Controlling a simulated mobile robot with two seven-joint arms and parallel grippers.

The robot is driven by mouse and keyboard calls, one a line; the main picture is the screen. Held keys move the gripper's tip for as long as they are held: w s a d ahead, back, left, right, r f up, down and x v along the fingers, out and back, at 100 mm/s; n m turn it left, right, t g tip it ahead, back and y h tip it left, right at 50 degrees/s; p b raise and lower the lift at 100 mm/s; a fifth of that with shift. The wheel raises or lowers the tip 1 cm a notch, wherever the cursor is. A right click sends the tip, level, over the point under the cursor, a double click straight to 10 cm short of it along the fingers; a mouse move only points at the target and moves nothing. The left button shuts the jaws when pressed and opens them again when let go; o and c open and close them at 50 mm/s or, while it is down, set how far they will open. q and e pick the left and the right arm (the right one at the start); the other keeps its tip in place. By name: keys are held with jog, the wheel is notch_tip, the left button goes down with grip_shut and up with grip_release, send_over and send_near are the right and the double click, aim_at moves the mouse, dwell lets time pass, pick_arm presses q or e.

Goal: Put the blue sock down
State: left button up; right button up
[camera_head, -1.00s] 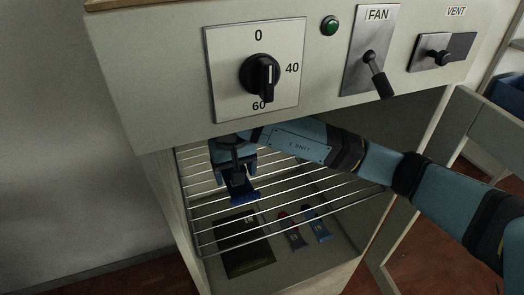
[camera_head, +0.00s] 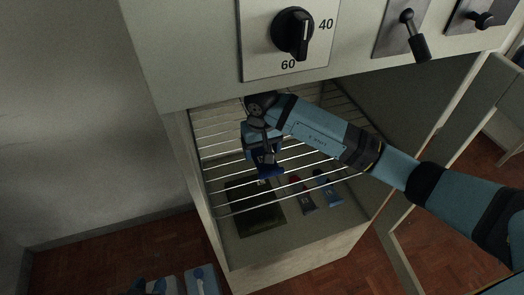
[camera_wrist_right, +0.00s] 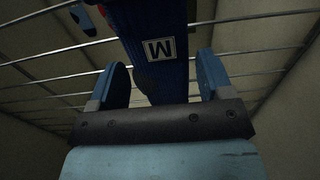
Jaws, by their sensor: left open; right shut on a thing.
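My right gripper (camera_head: 262,148) reaches into the open cabinet at the wire rack (camera_head: 215,152). It is shut on the blue sock (camera_head: 268,172), which shows below the fingers. In the right wrist view the ribbed dark blue sock (camera_wrist_right: 158,75), with a white M label, lies between the two fingers of the right gripper (camera_wrist_right: 160,78). The rack wires run behind it there. I cannot tell whether the sock touches the rack. My left gripper (camera_head: 178,284) is open and empty at the bottom edge of the head view, partly cut off, outside the cabinet.
On the cabinet floor below the rack lie a dark mat (camera_head: 262,216), a red-topped dark sock (camera_head: 303,197) and a lighter blue sock (camera_head: 328,190). The cabinet's side walls and the dial panel (camera_head: 260,55) overhead bound the opening. A grey frame (camera_head: 455,125) stands at right.

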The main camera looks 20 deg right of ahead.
aim_at(261, 153)
jog(key=shift+f, duration=0.65)
jog(key=shift+f, duration=0.15)
jog(key=o, duration=0.9)
notch_tip(261, 153, up, 8)
jog(key=shift+f+p, duration=0.1)
jog(key=shift+p, duration=0.25)
jog(key=shift+a, duration=0.1)
